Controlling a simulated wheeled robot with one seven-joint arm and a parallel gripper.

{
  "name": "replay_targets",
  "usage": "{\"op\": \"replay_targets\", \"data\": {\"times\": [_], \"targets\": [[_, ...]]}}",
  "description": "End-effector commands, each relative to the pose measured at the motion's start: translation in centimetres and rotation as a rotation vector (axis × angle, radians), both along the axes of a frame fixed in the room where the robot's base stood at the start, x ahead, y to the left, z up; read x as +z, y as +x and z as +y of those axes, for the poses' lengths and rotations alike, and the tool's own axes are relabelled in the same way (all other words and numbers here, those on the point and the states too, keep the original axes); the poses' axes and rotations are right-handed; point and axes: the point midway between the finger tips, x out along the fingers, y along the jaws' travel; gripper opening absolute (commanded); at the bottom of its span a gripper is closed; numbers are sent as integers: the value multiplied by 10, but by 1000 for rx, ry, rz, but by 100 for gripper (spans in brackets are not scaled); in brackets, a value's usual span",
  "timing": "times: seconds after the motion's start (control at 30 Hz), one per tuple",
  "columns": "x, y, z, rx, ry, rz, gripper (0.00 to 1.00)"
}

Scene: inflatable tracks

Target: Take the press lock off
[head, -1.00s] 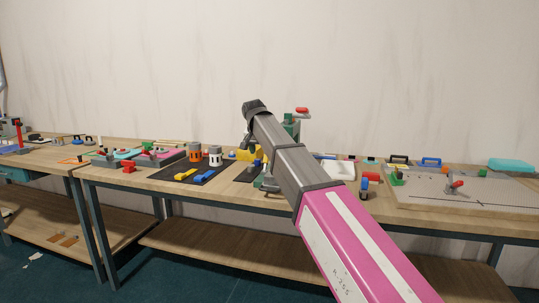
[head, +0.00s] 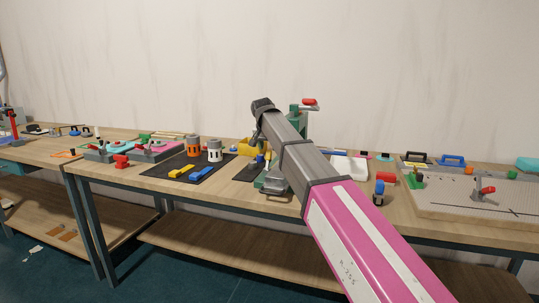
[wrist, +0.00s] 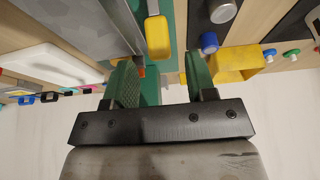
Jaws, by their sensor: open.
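The green press (head: 298,118) with a red handle (head: 309,101) stands on the bench, partly hidden behind my arm. In the wrist view its green body (wrist: 150,92) appears behind my fingers. A small yellow block on a grey bar (wrist: 158,38) shows just beyond the gap between my fingertips; I cannot tell whether it is the press lock. A small orange-red piece (wrist: 141,71) is beside the left finger. My gripper (wrist: 162,65) is open and empty, its green-padded fingers apart. In the head view my gripper's tips are hidden by the arm.
A yellow open box (wrist: 236,62) and a blue knob (wrist: 208,43) lie close to the right finger. A white tray (head: 348,167) is right of the press. A black mat (head: 160,171) with blocks lies left, a grey board (head: 450,204) at the right.

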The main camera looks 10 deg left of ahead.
Motion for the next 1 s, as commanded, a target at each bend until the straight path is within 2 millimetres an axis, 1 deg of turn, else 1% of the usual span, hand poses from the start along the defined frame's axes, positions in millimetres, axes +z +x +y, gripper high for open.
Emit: {"op": "replay_targets", "data": {"times": [0.03, 0.1, 0.3, 0.47, 0.7, 0.77, 0.8, 0.87, 1.0], "targets": [[-9, 4, 0, 0, -1, 2, 51], [-19, 8, -1, 0, -1, 2, 51], [-38, 16, -2, 0, -1, 1, 51], [-43, 18, -2, 0, 0, 0, 51], [-43, 18, -2, 0, 0, 0, 51], [-43, 18, -1, 0, 0, 0, 32], [-43, 18, -1, 0, 0, 0, 18], [-43, 18, -2, 0, 0, 0, 0], [-43, 18, -1, 0, 0, -1, 0]]}}
